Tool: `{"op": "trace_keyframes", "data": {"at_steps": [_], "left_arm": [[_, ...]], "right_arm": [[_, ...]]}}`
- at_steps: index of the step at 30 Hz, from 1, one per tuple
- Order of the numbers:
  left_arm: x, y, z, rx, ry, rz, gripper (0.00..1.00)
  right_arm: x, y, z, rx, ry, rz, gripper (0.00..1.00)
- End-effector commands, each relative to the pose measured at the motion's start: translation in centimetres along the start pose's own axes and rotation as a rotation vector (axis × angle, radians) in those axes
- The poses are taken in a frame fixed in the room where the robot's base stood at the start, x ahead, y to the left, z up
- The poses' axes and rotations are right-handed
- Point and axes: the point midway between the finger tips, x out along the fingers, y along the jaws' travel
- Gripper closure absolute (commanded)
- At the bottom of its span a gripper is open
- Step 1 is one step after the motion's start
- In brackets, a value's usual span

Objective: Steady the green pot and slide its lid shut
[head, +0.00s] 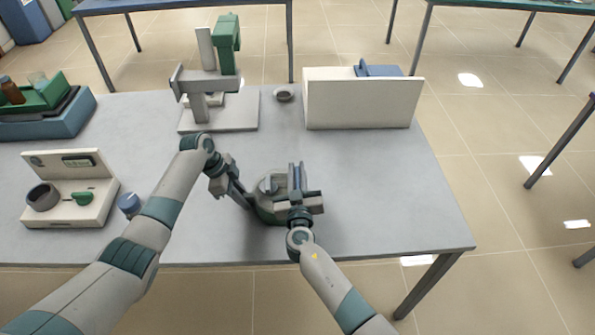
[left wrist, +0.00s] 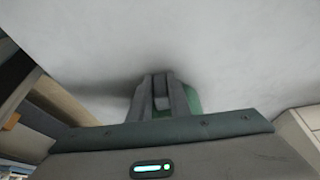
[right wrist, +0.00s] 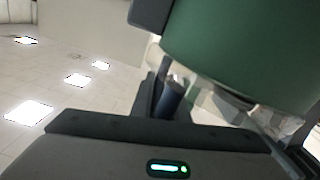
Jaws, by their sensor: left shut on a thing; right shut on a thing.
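The green pot (head: 266,214) stands near the table's front edge, partly hidden by both my grippers. Its grey lid (head: 268,186) shows on top between them; how far it covers the opening is hard to tell. My left gripper (head: 246,202) is shut on the pot's left side. In the left wrist view, the left fingers (left wrist: 162,92) are close together with a bit of green pot (left wrist: 193,100) beside them. My right gripper (head: 296,178) is shut at the lid's right side.
A grey stand with a green head (head: 228,42) is behind, with a small grey ring (head: 284,94) beside it. A white box (head: 360,100) stands back right. A white instrument (head: 80,200) and a blue knob-like object (head: 129,203) are left. The table's right front is clear.

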Motion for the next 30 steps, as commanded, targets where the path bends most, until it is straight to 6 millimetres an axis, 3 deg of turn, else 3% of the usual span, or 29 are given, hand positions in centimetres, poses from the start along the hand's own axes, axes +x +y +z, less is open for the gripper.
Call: {"op": "trace_keyframes", "data": {"at_steps": [16, 17, 18, 30], "left_arm": [[-0.04, -0.10, -0.25, 0.002, 0.004, -0.003, 1.00], [-0.04, -0.10, -0.25, 0.002, 0.004, -0.003, 1.00], [-0.05, -0.10, -0.24, 0.002, 0.004, -0.003, 1.00], [-0.07, -0.09, -0.16, 0.001, 0.003, -0.002, 1.00]], "right_arm": [[-0.10, -0.66, -0.08, -0.001, 0.000, -0.006, 1.00], [-0.10, -0.66, -0.08, -0.001, 0.000, -0.006, 0.79], [-0.10, -0.64, -0.07, 0.000, 0.000, -0.005, 0.69], [-0.25, -0.44, -0.06, 0.000, 0.000, -0.002, 0.69]]}}
